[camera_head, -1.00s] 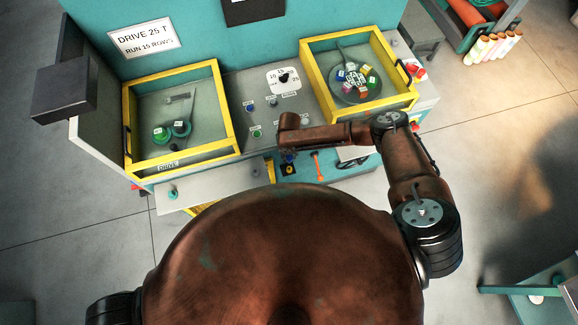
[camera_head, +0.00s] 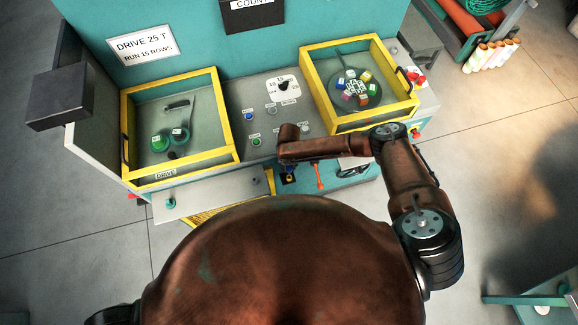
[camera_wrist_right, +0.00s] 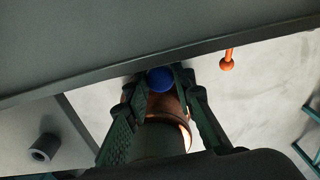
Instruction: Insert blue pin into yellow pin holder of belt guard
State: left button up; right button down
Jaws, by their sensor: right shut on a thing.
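The blue pin (camera_wrist_right: 160,79) shows as a round blue head between the fingertips of my right gripper (camera_wrist_right: 162,88) in the right wrist view. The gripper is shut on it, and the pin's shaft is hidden. In the head view a bit of blue (camera_head: 289,168) shows below my right wrist, and the gripper is mostly hidden by the arm. A small yellow and black piece (camera_head: 288,179), possibly the yellow pin holder, lies just below it. A grey panel (camera_head: 215,193), perhaps the belt guard, is at the left. My left gripper is not in view.
An orange-handled pin (camera_head: 319,176) stands right of my gripper; it also shows in the right wrist view (camera_wrist_right: 227,62). Two yellow-framed boxes (camera_head: 232,125) (camera_head: 412,108) flank the control panel (camera_head: 262,98). A grey edge (camera_wrist_right: 150,60) crosses close beyond my fingertips.

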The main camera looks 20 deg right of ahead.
aim_at(289, 170)
jog(key=shift+f+b, duration=1.4)
jog(key=shift+f, duration=0.45)
jog(key=shift+f+b, duration=1)
jog(key=shift+f, duration=0.05)
jog(key=shift+f+b, duration=0.5)
jog(key=shift+f, duration=0.1)
jog(key=c, duration=1.5)
grip_release()
jog(key=shift+c, duration=0.2)
jog(key=shift+r, duration=0.1)
jog(key=shift+r, duration=0.15)
notch_tip(289, 170, up, 12)
jog(key=shift+f, duration=0.15)
